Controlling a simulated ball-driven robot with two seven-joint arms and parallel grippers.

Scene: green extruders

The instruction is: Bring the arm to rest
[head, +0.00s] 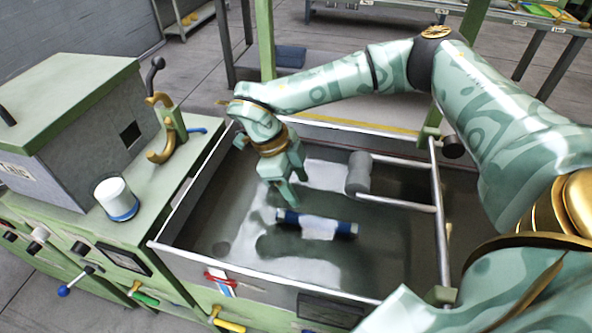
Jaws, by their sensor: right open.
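My right arm (480,110) reaches in from the right and bends down over the open metal trough. My right gripper (292,190) hangs over the trough, pointing down, open with nothing between its fingers. A dark blue cylinder with a pale middle band (318,225) lies in the trough just below and to the right of the fingertips. It looks apart from the gripper. My left gripper is not in view.
The trough (260,279) has raised walls, with metal rails (403,206) and a grey cylinder (359,172) at its right. A green machine with a grey housing (85,130), a white cup (116,198) and golden hooks (162,140) stands left. A green post (265,40) rises behind.

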